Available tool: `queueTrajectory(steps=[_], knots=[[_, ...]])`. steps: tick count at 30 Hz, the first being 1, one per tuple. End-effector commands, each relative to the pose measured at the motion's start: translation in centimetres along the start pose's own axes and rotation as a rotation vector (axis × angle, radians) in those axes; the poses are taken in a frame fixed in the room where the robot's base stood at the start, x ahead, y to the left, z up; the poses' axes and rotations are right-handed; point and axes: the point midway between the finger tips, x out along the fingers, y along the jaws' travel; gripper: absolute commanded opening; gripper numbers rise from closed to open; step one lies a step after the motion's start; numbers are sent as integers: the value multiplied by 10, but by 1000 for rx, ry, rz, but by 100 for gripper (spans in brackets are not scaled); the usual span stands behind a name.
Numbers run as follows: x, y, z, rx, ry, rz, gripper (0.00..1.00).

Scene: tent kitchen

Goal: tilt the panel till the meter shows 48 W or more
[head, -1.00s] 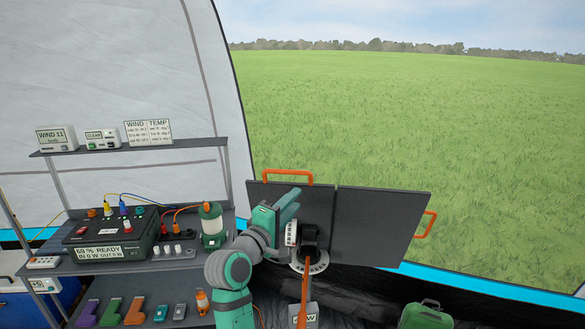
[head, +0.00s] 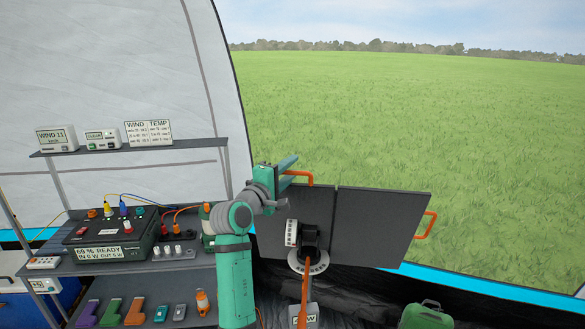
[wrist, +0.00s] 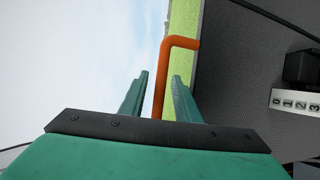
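The dark two-part panel (head: 372,225) stands tilted at the tent opening. It has an orange handle (head: 299,174) on its upper left edge and another (head: 426,225) on its right edge. My gripper (head: 289,172) is at the upper left handle. In the wrist view my gripper (wrist: 160,88) is open, with the orange handle (wrist: 160,85) between its fingers, not clamped. A white scale (wrist: 298,103) with 0 to 3 shows on the panel's back.
A shelf unit (head: 190,262) with a power station (head: 110,237) stands left; its display reads 69 % READY, IN 0 W. A lantern (head: 207,229) is partly hidden behind my arm. A green case (head: 425,316) sits at the lower right. Open grass lies beyond.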

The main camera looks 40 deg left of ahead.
Motion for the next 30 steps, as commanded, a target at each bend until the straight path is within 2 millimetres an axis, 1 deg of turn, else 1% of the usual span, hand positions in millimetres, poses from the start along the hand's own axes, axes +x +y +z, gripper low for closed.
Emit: queueTrajectory(steps=[3, 6, 14, 18, 26, 30], knots=[[10, 0, 0, 0, -1, -1, 30], [13, 0, 0, 0, 0, 0, 30], [14, 0, 0, 0, 0, 0, 30], [14, 0, 0, 0, 0, 0, 0], [14, -1, 3, 1, -3, 4, 0], [14, -1, 17, 8, -17, 24, 0]])
